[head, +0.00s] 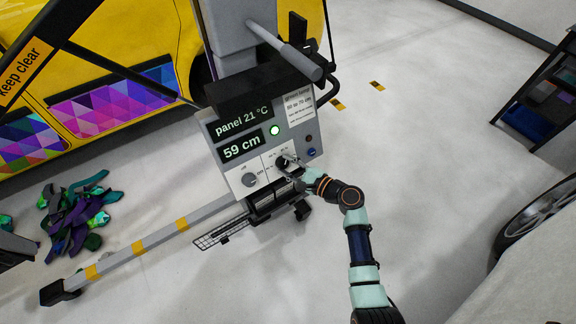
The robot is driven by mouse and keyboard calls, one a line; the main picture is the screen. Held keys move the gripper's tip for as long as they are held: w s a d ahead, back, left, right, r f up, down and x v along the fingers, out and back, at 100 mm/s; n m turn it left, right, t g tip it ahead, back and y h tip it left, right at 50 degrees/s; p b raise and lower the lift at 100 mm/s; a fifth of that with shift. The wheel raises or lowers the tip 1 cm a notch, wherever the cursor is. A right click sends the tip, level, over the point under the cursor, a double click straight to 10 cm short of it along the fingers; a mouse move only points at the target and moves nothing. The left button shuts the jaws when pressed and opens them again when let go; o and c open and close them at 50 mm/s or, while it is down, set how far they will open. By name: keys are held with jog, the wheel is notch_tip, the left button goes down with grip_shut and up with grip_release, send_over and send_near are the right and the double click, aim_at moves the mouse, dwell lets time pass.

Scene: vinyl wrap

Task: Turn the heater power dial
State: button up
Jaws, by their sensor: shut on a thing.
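The heater's grey control panel (215,160) stands beside the yellow vehicle. Its displays read "panel 21 °C" (243,122) and "59 cm" (242,147). A green light (274,130) glows next to them. A grey dial (249,180) on the lower left of the panel is uncovered. A dark dial (282,161) sits at the lower right, partly hidden by my gripper (287,165). My gripper comes in from the lower right and is shut on this dark dial. Its fingertips are small here, and the dial's exact pointer position cannot be read.
A striped floor leg (150,243) runs to the lower left from the heater. A pile of purple and green vinyl scraps (75,218) lies on the floor. A dark shelf (540,95) and a wheel (540,220) stand at the right.

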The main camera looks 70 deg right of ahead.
jog(key=shift+n, duration=0.4)
jog(key=o, duration=1.1)
jog(key=v, duration=1.2)
jog(key=shift+r, duration=0.1)
